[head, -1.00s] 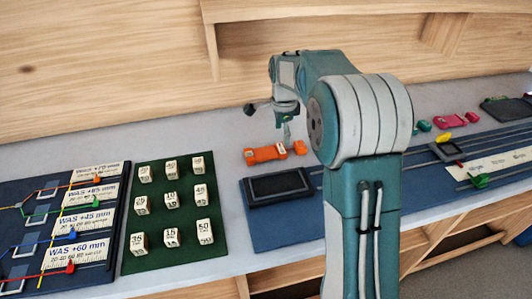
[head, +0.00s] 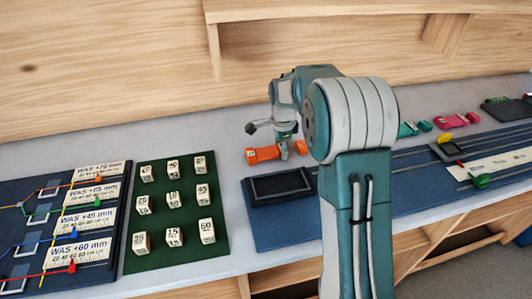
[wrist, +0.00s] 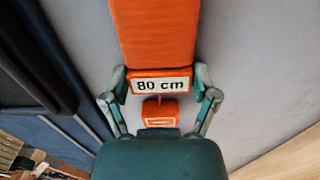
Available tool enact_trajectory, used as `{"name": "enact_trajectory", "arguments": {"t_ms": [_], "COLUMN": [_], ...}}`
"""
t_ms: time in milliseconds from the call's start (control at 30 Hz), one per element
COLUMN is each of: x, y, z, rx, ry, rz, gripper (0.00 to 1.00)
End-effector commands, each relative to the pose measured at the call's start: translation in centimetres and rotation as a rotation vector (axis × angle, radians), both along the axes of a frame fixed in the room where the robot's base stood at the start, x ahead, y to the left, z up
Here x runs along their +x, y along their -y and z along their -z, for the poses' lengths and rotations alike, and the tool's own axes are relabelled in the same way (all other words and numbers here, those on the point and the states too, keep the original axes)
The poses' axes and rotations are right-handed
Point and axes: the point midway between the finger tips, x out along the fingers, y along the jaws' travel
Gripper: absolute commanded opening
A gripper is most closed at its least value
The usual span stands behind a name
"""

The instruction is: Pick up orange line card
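The orange line card (head: 264,153) lies on the grey bench top, behind the dark screen on the blue board. In the wrist view the long orange card (wrist: 155,35) runs up from a white label reading "80 cm", with a smaller orange block (wrist: 159,113) nearer my palm. My gripper (wrist: 160,82) has one finger at each side of the labelled end. The fingertips lie very close to its sides; I cannot tell whether they touch. In the head view my gripper (head: 284,150) is down at the card and hides part of it.
A blue board (head: 262,226) with a dark screen (head: 282,187) lies just in front of the card. A green mat (head: 190,252) with several white number blocks is to the left. Teal and pink pieces (head: 452,122) lie to the right. A wooden wall stands behind.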

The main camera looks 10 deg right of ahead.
Motion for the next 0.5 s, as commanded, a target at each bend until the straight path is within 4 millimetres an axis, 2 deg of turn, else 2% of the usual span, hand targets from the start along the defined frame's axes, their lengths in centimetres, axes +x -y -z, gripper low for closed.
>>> {"name": "enact_trajectory", "arguments": {"t_ms": [500], "x": [0.01], "y": [0.02], "z": [-0.15], "rx": [0.000], "ry": [0.000], "rz": [0.000], "gripper": [0.54]}}
